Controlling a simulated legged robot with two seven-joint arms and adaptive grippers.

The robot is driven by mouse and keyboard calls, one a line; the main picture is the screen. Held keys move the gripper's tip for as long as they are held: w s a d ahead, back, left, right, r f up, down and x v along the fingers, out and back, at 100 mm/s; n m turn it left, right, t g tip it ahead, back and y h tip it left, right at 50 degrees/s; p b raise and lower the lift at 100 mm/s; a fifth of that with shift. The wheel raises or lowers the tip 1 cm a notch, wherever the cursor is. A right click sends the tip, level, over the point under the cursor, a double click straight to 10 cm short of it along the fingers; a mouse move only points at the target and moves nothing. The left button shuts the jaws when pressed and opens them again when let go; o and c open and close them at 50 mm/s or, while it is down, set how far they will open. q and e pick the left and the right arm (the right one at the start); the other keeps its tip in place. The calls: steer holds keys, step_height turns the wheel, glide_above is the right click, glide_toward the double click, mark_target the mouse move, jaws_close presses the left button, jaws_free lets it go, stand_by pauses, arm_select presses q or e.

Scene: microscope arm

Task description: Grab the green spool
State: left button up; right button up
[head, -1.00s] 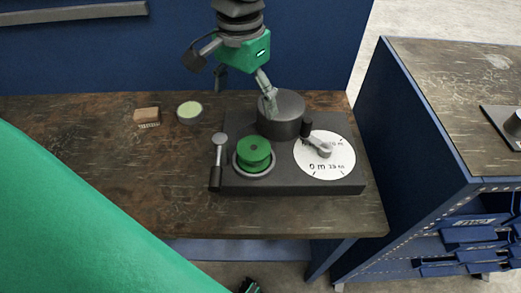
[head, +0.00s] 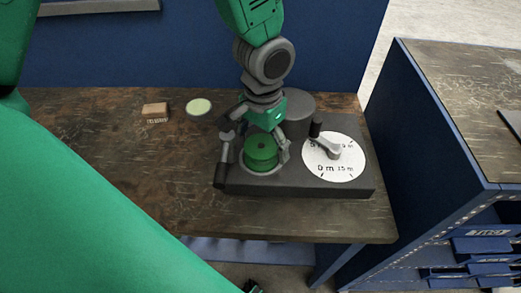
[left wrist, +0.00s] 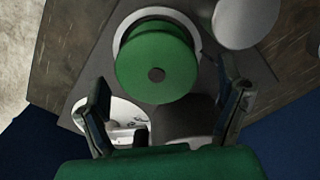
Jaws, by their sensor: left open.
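The green spool (head: 261,153) stands upright in a light round ring on the dark base plate of a device on the workbench. My left gripper (head: 262,136) has come down over the device, with its fingers open near the spool's top and one finger close to the spool's right side. In the left wrist view, the spool (left wrist: 157,65) lies ahead, centred between the two spread fingers of the left gripper (left wrist: 163,100). I see no grip on it. My right gripper is not clearly in view.
A brown block (head: 155,112) and a pale green-topped disc (head: 199,107) lie to the left on the bench.

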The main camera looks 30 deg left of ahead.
arm_select(q)
steer(key=shift+d+f, duration=0.15)
steer(key=shift+f, duration=0.25)
steer(key=shift+d, duration=0.15)
steer(key=shift+a, duration=0.3)
steer(key=c, duration=1.3)
